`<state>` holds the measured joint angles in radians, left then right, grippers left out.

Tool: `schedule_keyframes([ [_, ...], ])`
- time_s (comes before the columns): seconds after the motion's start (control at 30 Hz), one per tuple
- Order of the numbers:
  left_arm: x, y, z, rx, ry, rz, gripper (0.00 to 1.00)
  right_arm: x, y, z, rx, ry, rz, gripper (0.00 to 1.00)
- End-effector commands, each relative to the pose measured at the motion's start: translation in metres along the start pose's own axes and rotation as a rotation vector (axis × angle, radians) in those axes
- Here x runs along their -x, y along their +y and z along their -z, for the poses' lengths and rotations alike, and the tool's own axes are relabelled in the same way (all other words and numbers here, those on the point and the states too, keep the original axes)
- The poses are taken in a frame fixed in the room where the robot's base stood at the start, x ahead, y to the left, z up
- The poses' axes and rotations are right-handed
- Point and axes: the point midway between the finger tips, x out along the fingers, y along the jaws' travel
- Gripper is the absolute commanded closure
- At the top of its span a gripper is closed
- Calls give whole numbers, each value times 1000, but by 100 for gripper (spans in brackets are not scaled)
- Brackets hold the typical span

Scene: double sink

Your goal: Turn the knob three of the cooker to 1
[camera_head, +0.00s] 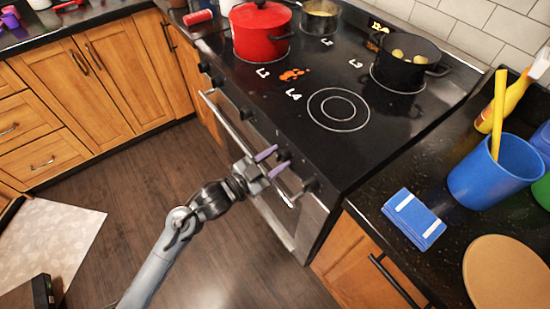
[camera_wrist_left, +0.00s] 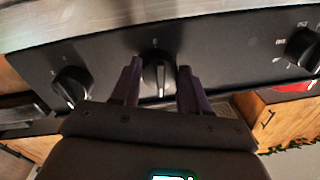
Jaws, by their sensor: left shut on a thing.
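The cooker's front panel (camera_head: 262,140) carries a row of black knobs. My left gripper (camera_head: 272,161) is at the panel with its two purple fingers on either side of one knob (camera_head: 283,155). In the left wrist view, this knob (camera_wrist_left: 157,72) sits between the fingertips (camera_wrist_left: 160,68), and the gripper is shut on it. A pale pointer line on the knob stands roughly upright. The small marks around it are too unclear to read. My right gripper is in neither view.
Neighbouring knobs flank the held one, one to the left (camera_wrist_left: 72,84) and one to the right (camera_wrist_left: 304,50). A red pot (camera_head: 260,35) and a black pot (camera_head: 405,72) stand on the cooktop. A silver oven handle (camera_head: 225,118) runs below the panel.

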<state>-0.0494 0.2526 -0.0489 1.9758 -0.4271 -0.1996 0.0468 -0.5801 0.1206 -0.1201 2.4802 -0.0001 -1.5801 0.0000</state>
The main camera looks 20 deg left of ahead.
Motion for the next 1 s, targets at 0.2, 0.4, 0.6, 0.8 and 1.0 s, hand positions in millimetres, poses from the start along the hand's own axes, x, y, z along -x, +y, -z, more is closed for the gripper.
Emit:
schedule_keyframes([
  [0.2, 0, -1, 1, -177, 10, 1, 86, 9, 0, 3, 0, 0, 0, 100],
  [0.4, 0, -2, 1, -368, 24, 3, 86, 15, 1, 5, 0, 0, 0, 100],
  [0.6, 0, -3, 0, -553, 36, 6, 86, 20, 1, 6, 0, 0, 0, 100],
  [0.8, 0, -3, 1, -712, 48, 9, 86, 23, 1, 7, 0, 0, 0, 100],
  [1.0, 0, -4, 0, -828, 56, 11, 86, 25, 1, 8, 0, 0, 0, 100],
])
